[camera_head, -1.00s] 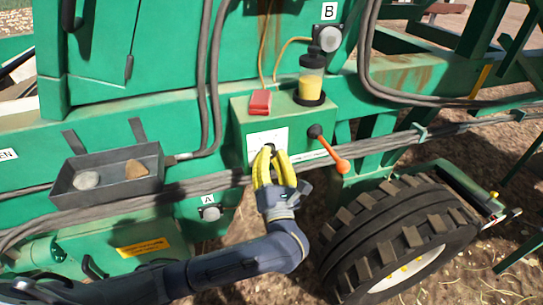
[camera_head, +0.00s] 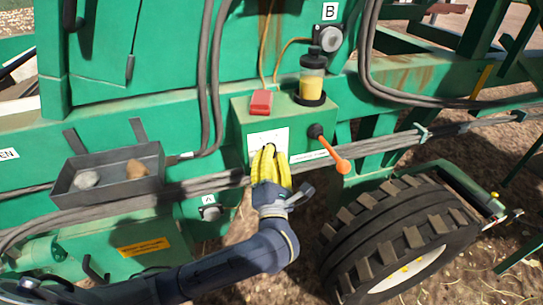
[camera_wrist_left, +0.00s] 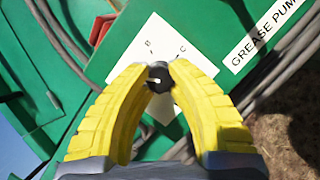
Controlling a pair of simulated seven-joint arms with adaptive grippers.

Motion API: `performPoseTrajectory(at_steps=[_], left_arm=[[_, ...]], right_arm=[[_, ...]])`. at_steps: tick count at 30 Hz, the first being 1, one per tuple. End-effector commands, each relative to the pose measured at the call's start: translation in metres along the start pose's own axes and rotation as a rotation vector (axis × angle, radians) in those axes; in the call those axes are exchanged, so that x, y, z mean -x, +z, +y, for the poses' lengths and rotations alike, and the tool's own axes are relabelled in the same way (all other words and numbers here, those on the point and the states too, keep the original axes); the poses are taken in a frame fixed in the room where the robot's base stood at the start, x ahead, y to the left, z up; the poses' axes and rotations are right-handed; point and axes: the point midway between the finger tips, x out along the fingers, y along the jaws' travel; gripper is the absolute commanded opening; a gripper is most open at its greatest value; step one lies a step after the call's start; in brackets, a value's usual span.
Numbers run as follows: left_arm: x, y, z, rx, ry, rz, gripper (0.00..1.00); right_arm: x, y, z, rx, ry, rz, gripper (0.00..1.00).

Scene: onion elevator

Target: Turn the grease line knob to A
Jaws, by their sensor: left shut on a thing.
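The grease line knob (camera_wrist_left: 158,79) is small and black with a white pointer mark. It sits on a white label plate (camera_wrist_left: 150,52), where the letters B and C can be read; an A is not visible there. In the head view the plate (camera_head: 281,140) is on the front of the green grease pump box (camera_head: 238,130). My left gripper (camera_head: 268,150) has yellow fingers and is shut on the knob; its tips meet the knob's two sides in the left wrist view (camera_wrist_left: 158,75). The fingers mostly hide the knob in the head view. My right gripper is not in view.
An orange-handled lever (camera_head: 333,157) is just right of the gripper. A red block (camera_head: 261,102) and a yellow grease jar (camera_head: 311,82) sit on the box. Grey hoses (camera_head: 215,185) run behind the gripper. A tray (camera_head: 110,187) is left, a tyre (camera_head: 395,235) lower right.

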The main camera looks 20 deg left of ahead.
Motion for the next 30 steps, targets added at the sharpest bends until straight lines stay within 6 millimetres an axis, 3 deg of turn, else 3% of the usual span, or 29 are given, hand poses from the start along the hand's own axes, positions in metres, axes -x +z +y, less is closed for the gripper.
performPoseTrajectory(at_steps=[5, 6, 13, 23, 30], left_arm=[[0.001, -0.003, -0.002, 0.0, -0.005, 0.006, 0.0], [0.001, -0.003, -0.002, 0.0, -0.005, 0.006, 0.23], [0.0, -0.001, -0.001, 0.001, -0.002, 0.003, 0.49], [0.003, -0.001, -0.001, 0.001, -0.001, 0.002, 0.5], [0.034, -0.001, -0.002, 0.003, -0.005, 0.004, 0.5]], right_arm=[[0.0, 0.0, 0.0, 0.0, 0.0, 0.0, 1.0], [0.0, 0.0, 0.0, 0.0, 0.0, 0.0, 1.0], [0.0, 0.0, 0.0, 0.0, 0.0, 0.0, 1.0], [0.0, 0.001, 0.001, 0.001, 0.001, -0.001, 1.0], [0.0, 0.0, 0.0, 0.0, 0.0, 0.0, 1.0]])
